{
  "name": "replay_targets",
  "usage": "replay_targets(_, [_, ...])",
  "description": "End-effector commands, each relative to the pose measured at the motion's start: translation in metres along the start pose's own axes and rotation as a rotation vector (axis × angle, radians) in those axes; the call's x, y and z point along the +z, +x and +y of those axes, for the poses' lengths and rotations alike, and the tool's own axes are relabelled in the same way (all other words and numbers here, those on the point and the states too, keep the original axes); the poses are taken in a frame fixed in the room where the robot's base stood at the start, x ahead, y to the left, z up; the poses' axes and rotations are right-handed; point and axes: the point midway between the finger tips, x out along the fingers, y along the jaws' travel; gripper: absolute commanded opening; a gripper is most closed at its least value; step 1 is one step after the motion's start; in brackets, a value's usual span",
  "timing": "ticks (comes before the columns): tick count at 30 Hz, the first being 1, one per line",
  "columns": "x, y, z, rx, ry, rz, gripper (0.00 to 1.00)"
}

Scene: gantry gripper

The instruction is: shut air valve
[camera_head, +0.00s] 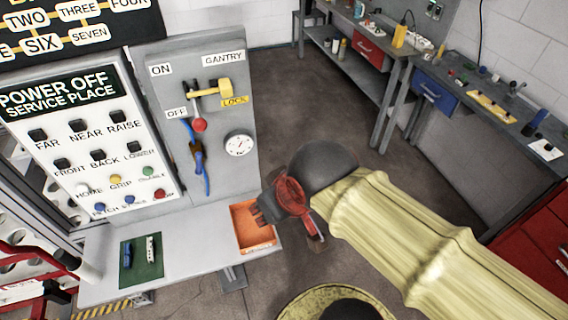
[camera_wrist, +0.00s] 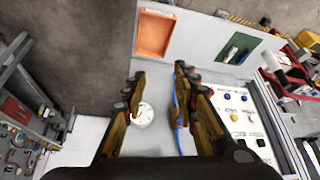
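The grey gantry panel (camera_head: 222,170) stands left of my gripper in the head view. A brass-coloured fitting (camera_head: 198,155), which looks like the air valve, sits on a blue hose (camera_head: 206,181) below a red knob (camera_head: 199,125). A round white gauge (camera_head: 239,145) is to its right. My gripper (camera_head: 262,209) is in front of the panel's lower right, apart from the fitting. In the wrist view its fingers (camera_wrist: 158,78) are spread and empty. The gauge (camera_wrist: 143,115) shows between them, and the blue hose (camera_wrist: 181,108) is partly behind the right finger. The fitting is not clear there.
A labelled button board (camera_head: 100,150) is at left. An orange tray (camera_head: 252,227) and a green mat (camera_head: 141,257) lie on the grey shelf (camera_head: 190,260) below. Workbenches stand at right; floor lies between.

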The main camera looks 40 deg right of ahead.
Motion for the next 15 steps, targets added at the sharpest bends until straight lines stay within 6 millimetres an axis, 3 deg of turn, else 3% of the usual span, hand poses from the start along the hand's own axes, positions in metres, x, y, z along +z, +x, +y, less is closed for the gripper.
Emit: replay_targets(15, [-0.029,-0.029,0.03,0.045,0.098,-0.099,0.29])
